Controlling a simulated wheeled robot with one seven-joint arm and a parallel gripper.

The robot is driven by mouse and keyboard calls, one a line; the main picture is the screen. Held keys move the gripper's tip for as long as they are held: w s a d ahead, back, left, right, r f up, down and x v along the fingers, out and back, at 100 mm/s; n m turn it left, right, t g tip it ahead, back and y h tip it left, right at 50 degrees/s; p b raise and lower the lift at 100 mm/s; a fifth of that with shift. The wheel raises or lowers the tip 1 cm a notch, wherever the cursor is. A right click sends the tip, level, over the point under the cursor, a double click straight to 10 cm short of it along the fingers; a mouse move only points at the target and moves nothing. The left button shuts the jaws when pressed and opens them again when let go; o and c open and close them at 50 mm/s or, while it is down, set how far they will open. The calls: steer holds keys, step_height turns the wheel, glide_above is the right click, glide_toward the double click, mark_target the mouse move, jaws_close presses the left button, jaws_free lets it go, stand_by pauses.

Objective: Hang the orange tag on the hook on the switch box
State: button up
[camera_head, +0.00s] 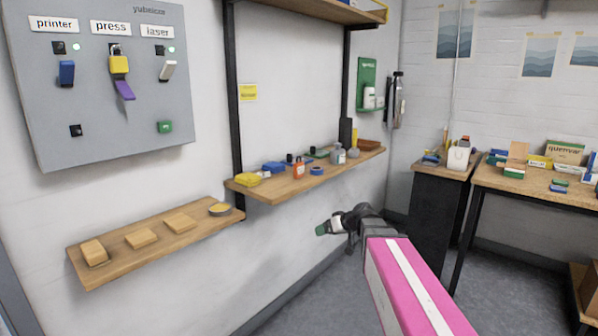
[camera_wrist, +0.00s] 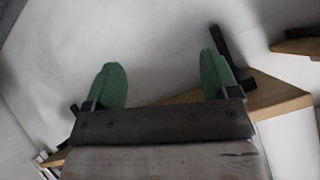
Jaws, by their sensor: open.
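The grey switch box (camera_head: 105,140) is on the wall at the upper left, with printer, press and laser switches. A yellow padlock-like piece (camera_head: 118,65) is at the press switch, with a purple tag (camera_head: 124,90) below it. I cannot make out the hook for sure; a small black fitting (camera_head: 76,131) is at the box's lower left. I see no clear orange tag; a small orange item (camera_head: 298,169) with a pale label stands on the middle shelf. My gripper (camera_head: 328,228) is right of and below the box, apart from everything. Its green fingers (camera_wrist: 163,75) are spread and empty.
The middle shelf (camera_head: 300,188) is crowded with bottles and small items. A cabinet (camera_head: 437,200) and a workbench (camera_head: 540,188) stand at the right. The wall below the shelves is bare.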

steer(key=w+a+r+n+t+y, duration=0.25)
steer(key=w+r, duration=0.35)
steer(key=r, duration=0.5)
steer(key=n+t+y, duration=0.2)
steer(key=t+y, duration=0.1)
glide_toward(301, 164)
steer(key=w, duration=0.1)
steer(key=shift+m, duration=0.25)
steer(key=x, duration=0.4)
steer(key=shift+w+a+r, duration=0.15)
steer(key=shift+a, duration=0.2)
steer(key=shift+s+a+x, duration=0.1)
steer(key=shift+s+x, duration=0.05)
steer(key=shift+x, duration=1.3)
steer(key=shift+s+a+x, duration=0.15)
steer(key=shift+x, duration=1.35)
steer(key=c, duration=1)
